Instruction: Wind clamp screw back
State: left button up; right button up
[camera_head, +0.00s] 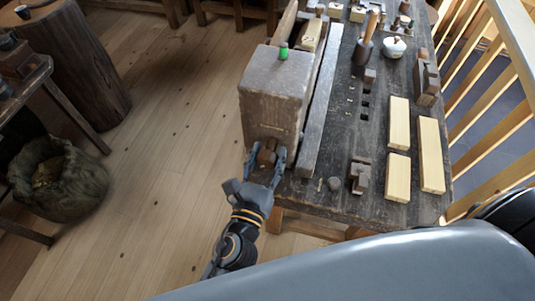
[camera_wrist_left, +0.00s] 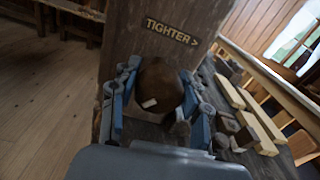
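The clamp screw's round brown wooden head (camera_head: 267,155) sticks out from the front of a big upright wooden block (camera_head: 273,95) at the bench's left front corner. It also shows in the left wrist view (camera_wrist_left: 158,88), with a small pale mark on it. Above it, the block reads "TIGHTER >" (camera_wrist_left: 172,31). My left gripper (camera_head: 266,161) points at the block, one finger on each side of the screw head. In the left wrist view the fingers (camera_wrist_left: 157,100) stand open around the head, with a narrow gap at the left; contact at the right is unclear. My right gripper is not in view.
A long grey bar (camera_head: 320,105) lies beside the block on the dark bench (camera_head: 335,150). Pale wooden blocks (camera_head: 431,155), a mallet (camera_head: 366,40) and a white pot (camera_head: 393,47) are further right. A railing borders the right side. The floor at left is open, with a sack (camera_head: 60,180) and stump.

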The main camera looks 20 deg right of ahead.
pick_arm(q)
jog(key=c, duration=0.5)
jog(key=shift+n, duration=0.4)
